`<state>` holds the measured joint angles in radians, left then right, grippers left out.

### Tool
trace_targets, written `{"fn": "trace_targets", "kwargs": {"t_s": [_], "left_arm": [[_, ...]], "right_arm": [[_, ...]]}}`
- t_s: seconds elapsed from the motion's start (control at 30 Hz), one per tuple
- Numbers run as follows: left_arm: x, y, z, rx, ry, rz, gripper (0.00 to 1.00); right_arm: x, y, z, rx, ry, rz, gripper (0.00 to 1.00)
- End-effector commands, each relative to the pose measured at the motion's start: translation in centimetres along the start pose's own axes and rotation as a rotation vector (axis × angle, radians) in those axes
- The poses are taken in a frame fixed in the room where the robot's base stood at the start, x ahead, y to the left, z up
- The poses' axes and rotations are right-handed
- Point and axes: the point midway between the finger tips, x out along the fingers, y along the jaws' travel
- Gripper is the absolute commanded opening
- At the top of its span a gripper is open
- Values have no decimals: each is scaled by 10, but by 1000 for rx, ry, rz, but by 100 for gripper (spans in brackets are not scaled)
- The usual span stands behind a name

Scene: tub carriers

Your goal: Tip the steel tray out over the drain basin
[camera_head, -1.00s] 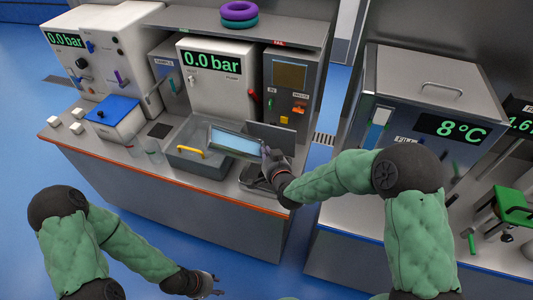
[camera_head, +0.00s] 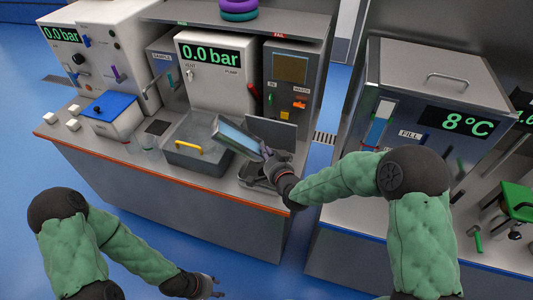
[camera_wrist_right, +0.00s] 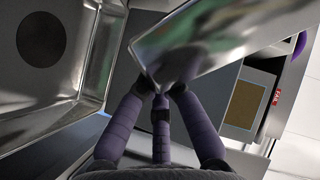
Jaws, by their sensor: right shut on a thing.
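The steel tray (camera_head: 240,138) is tilted to one side above the right part of the drain basin, with a pale bluish inner face showing. My right gripper (camera_head: 267,155) is shut on the tray's near right end. In the right wrist view, the purple fingers (camera_wrist_right: 160,92) meet at the shiny tray (camera_wrist_right: 215,40). The drain basin (camera_head: 195,163) is a grey tub with a yellow handle on its front. Its inside, with a dark round spot, shows at the left of the wrist view (camera_wrist_right: 80,60). My left gripper (camera_head: 211,286) is open and empty, low in front of the bench.
A dark stand (camera_head: 262,178) sits under my right wrist, with an upright grey panel (camera_head: 272,132) behind it. Clear beakers (camera_head: 146,147) and a blue-lidded box (camera_head: 112,108) stand left of the basin. A white pump unit (camera_head: 212,80) is behind.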

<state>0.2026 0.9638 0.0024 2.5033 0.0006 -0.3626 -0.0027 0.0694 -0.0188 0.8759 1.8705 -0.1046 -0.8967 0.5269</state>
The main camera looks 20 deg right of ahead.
Motion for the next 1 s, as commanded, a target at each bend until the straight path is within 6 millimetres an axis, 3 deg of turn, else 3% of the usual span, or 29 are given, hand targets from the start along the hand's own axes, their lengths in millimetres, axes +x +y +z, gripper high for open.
{"fn": "trace_targets", "kwargs": {"t_s": [1.0], "left_arm": [[34,-12,-1,0,0,0,40]], "right_arm": [[5,12,10,275,2,-104,0]]}}
